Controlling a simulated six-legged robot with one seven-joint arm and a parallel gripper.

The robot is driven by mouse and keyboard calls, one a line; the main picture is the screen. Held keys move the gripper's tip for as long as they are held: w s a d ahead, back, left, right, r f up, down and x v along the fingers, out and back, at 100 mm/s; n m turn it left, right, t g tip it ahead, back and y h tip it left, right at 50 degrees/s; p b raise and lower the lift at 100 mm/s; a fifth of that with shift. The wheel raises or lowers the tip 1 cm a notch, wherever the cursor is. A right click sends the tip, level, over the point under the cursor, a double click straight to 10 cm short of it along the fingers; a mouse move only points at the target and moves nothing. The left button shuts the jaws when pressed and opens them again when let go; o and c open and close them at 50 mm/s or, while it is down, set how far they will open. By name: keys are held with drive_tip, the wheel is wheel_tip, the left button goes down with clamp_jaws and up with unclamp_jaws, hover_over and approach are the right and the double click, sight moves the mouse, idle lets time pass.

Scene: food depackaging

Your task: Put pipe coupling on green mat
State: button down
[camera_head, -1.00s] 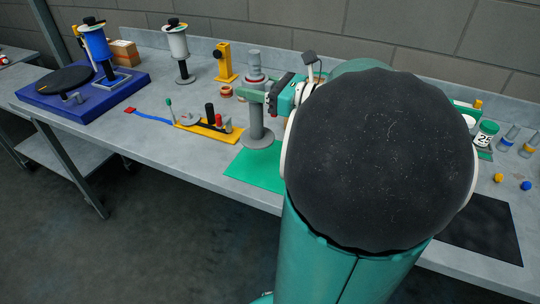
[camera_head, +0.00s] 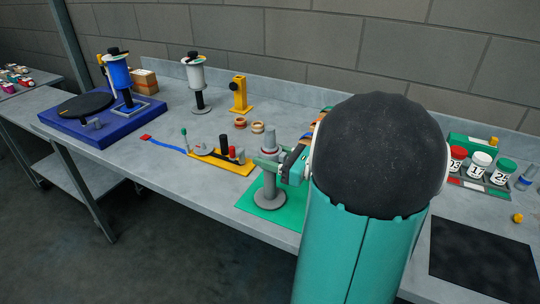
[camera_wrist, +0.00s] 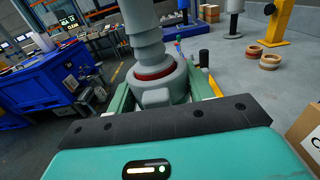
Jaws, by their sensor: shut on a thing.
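The pipe coupling appears to be the tall grey part with a red ring and a wide round base (camera_head: 270,196). It is upright over the green mat (camera_head: 292,217), its base overlapping the mat in the head view. I cannot tell for sure whether the base touches the mat. My gripper (camera_head: 268,160) is shut on the coupling's upper part, below the red ring. In the wrist view, the coupling's grey ribbed body (camera_wrist: 146,40) stands between the two green fingers of my gripper (camera_wrist: 158,92). My own arm hides the bench just right of the mat.
A yellow plate (camera_head: 232,166) with small parts lies just left of the mat. Behind are two copper-coloured rings (camera_head: 257,127) and a yellow stand (camera_head: 239,95). Lidded jars (camera_head: 479,164) and a black mat (camera_head: 480,262) are on the right. The bench's front edge is close to the green mat.

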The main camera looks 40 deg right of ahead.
drive_tip(key=c, duration=0.6)
unclamp_jaws()
drive_tip(key=shift+f, duration=0.1)
drive_tip(key=shift+s+d, duration=0.1)
drive_tip(key=shift+s, duration=0.1)
drive_tip(key=v, duration=1.1)
drive_tip(key=shift+s, duration=0.35)
